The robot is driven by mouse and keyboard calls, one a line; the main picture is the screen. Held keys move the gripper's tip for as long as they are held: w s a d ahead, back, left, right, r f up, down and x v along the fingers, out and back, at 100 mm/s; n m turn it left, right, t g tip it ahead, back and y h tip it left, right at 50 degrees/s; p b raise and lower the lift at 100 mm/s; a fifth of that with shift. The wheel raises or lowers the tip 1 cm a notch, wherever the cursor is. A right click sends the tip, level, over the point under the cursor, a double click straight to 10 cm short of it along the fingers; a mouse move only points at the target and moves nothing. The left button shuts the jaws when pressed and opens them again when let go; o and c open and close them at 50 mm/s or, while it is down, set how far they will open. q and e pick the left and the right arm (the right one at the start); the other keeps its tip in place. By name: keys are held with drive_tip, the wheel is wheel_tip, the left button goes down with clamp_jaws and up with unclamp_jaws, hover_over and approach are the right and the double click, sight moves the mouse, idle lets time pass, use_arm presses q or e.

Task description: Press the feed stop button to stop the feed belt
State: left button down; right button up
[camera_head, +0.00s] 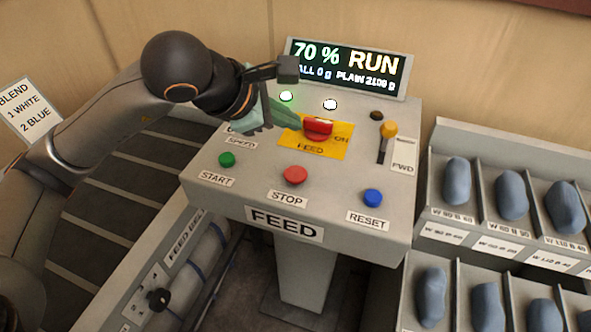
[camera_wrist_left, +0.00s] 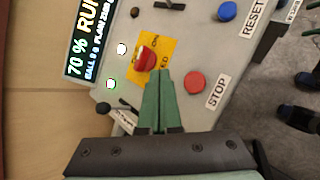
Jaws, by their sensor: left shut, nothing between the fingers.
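The red STOP button (camera_head: 295,175) is on the front part of the grey FEED console (camera_head: 240,205), between the green START button (camera_head: 227,159) and the blue RESET button (camera_head: 372,198). The red STOP button also shows in the left wrist view (camera_wrist_left: 194,82), to the right of the fingertips. My left gripper (camera_head: 292,124) is shut and empty above the console, its tips close to the red FEED switch (camera_head: 318,128) on its yellow plate. In the left wrist view the shut green fingers (camera_wrist_left: 163,76) point at that plate, apart from the STOP button. My right gripper is not in view.
The display (camera_head: 345,68) reads 70 % RUN, and a green lamp (camera_head: 286,96) and a white lamp (camera_head: 330,104) are lit. A yellow-knobbed lever (camera_head: 388,130) stands at the right. The feed belt (camera_head: 120,190) is at left.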

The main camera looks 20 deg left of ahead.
use_arm(q)
drive_tip(key=b, duration=0.5)
hover_over(290, 176)
wheel_tip(290, 176, down, 8)
drive_tip(key=shift+f, duration=0.1)
drive_tip(key=shift+f+b, duration=0.25)
drive_tip(key=shift+b, duration=0.15)
idle(1.4)
drive_tip(key=shift+f+b, duration=0.4)
drive_tip(key=shift+b, duration=0.3)
drive_tip(key=shift+f+b, duration=0.55)
drive_tip(key=shift+b, duration=0.15)
idle(0.5)
drive_tip(key=shift+r, duration=0.15)
drive_tip(key=shift+r+p, duration=0.45)
drive_tip(key=shift+r, duration=0.35)
